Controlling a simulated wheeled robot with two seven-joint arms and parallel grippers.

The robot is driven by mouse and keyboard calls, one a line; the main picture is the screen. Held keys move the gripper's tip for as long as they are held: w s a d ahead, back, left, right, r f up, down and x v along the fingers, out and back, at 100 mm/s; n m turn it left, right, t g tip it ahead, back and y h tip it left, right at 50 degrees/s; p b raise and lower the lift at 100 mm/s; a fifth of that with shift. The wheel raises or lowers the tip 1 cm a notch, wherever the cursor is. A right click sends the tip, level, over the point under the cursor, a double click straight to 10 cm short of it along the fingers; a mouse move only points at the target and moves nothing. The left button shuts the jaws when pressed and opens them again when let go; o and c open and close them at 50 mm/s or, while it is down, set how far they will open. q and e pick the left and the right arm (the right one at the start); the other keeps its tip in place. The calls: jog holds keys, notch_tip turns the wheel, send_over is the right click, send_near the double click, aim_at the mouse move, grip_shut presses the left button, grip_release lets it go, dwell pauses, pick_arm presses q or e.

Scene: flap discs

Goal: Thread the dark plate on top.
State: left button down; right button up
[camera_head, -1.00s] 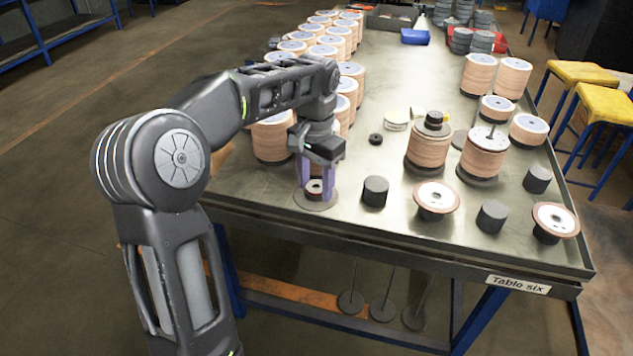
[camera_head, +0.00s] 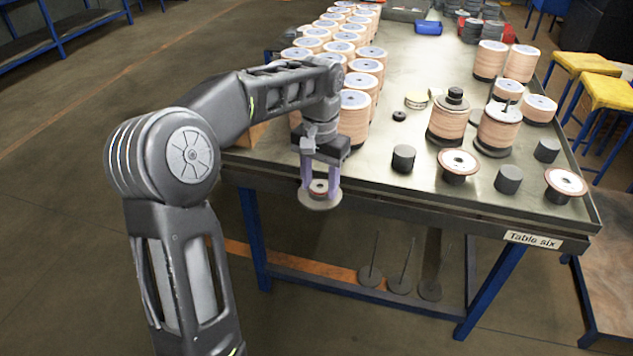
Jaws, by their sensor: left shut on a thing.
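My left gripper (camera_head: 320,187) points down with its purple fingers shut on a flat, round, grey-brown plate (camera_head: 318,203), which I take for the dark plate. My right gripper is not in view.
Dark cylinders (camera_head: 403,158) and pale-topped discs on dark supports (camera_head: 457,165) stand along the front of the table (camera_head: 385,180). Tall disc stacks (camera_head: 354,118) crowd the left side. A small black ring (camera_head: 399,116) lies mid-table. Yellow stools (camera_head: 585,70) stand right.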

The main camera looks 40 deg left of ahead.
pick_arm(q)
jog(key=w+d+f, duration=0.1)
jog(key=d+f, duration=0.3)
jog(key=d, duration=0.4)
jog(key=w+d+f+m, duration=0.1)
jog(key=d+f, duration=0.3)
jog(key=d, duration=0.5)
jog(key=shift+w+d+f, duration=0.2)
jog(key=shift+w+f, duration=0.05)
jog(key=shift+w, duration=0.15)
